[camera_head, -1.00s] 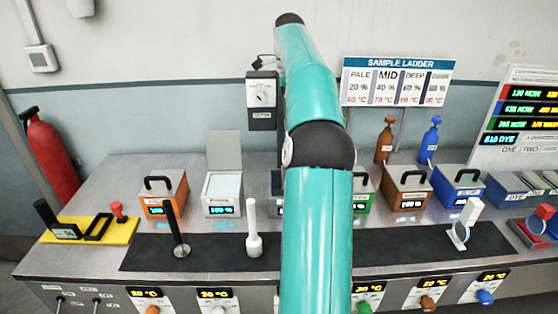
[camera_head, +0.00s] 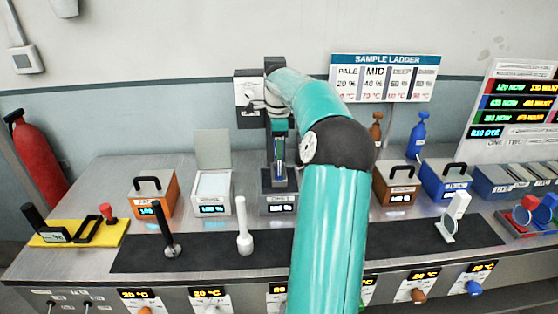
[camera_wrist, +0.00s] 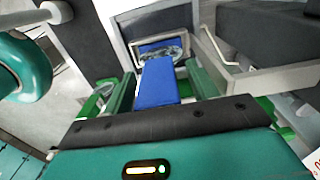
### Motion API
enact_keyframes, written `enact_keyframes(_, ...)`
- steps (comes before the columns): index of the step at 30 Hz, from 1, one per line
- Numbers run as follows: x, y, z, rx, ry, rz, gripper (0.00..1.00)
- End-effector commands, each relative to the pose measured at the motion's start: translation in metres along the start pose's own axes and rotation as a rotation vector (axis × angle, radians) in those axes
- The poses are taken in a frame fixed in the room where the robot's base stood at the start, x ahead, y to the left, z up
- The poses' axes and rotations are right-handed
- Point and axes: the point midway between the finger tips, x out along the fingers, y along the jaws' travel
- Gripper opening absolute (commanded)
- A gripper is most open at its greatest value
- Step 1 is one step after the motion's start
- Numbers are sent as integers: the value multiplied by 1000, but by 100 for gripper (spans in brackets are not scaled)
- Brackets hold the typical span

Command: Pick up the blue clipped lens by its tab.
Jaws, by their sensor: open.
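The blue clipped lens shows in the wrist view as a flat blue tab (camera_wrist: 157,80) with a clear oval lens (camera_wrist: 163,47) at its far end. The lens end sits at the open top of a grey box (camera_wrist: 245,82). In the head view a thin blue strip (camera_head: 280,148) shows above the dark grey box (camera_head: 279,184) at the back of the bench. My gripper (camera_wrist: 160,88) is open, with one green finger on each side of the tab. I cannot tell whether either finger touches it. In the head view my gripper (camera_head: 279,140) points down above the box.
An orange box (camera_head: 153,195) and a white box (camera_head: 212,190) stand to the left, a brown box (camera_head: 396,184) and a blue box (camera_head: 445,180) to the right. A white wall unit (camera_head: 249,92) is close behind my gripper. Upright handles stand on the black mat (camera_head: 340,250).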

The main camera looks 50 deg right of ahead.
Motion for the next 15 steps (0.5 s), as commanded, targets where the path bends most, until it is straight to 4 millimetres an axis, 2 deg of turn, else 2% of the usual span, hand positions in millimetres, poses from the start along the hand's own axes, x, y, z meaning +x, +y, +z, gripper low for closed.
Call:
enact_keyframes(7,3,0,0,1,1,-1,58)
enact_keyframes(8,3,0,0,1,1,-1,54)
enact_keyframes(15,2,0,0,1,1,-1,7)
